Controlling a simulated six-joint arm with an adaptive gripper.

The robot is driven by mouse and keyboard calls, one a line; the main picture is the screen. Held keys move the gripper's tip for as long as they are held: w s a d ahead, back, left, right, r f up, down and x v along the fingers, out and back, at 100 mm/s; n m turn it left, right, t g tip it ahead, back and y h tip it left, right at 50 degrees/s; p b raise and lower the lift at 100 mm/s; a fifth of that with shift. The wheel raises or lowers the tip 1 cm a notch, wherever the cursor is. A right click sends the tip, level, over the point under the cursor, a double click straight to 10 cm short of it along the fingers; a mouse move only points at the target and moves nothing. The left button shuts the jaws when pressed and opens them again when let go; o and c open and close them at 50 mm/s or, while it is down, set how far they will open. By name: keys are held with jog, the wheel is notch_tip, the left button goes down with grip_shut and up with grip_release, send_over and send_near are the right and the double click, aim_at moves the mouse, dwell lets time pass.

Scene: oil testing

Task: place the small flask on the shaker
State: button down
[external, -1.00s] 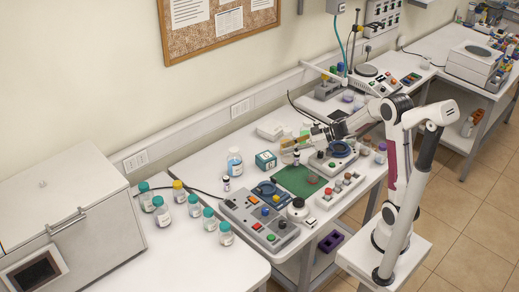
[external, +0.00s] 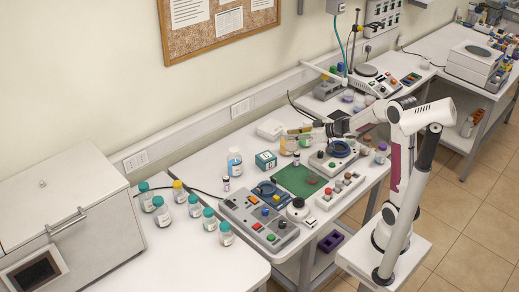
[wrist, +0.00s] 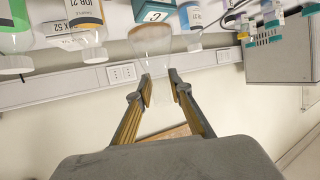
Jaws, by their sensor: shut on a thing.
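The small flask (wrist: 152,42) is clear glass and shows in the wrist view, with its wide body beyond my fingertips. Its neck lies between the two fingers. My gripper (wrist: 160,90) is shut on it. In the external view my gripper (external: 303,132) is over the back part of the middle bench; the flask is too small and see-through to make out there. I cannot tell which is the shaker.
A green mat (external: 296,181) lies between the devices. A blue-labelled bottle (external: 235,161), a teal box (external: 265,160) and an orange bottle (external: 288,146) stand near the gripper. Several teal-capped bottles (external: 209,220) stand at the left. A button box (external: 340,188) is at the front.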

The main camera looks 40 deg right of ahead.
jog(key=shift+s+d+r+m+t+h, duration=0.3)
jog(key=shift+d+r+m+h, duration=0.4)
jog(key=shift+d+m+h, duration=0.25)
jog(key=shift+s+d+r+m+h, duration=0.35)
jog(key=shift+s+m+h, duration=0.2)
jog(key=shift+h, duration=0.2)
jog(key=w+a+r+n+g+y, duration=0.1)
jog(key=a+n+y, duration=0.2)
jog(key=a, duration=1.8)
jog(key=w+a+r+n+g+y, duration=0.1)
jog(key=w+a+n+g+y, duration=0.15)
jog(key=a, duration=1.85)
jog(key=s+a+f+n+g+y, duration=0.1)
jog(key=s+a, duration=0.4)
jog(key=a, duration=0.6)
jog(key=s+a+f+n+g+y, duration=0.2)
jog(key=s+a, duration=0.3)
jog(key=a, duration=0.6)
jog(key=s+a+f+n+g+y, duration=0.1)
jog(key=s+a+f+n, duration=0.2)
jog(key=a, duration=0.7)
jog(key=s, duration=0.2)
jog(key=shift+s+a+f+y, duration=0.2)
jog(key=shift+s+a+y, duration=0.1)
jog(key=shift+a+y, duration=0.1)
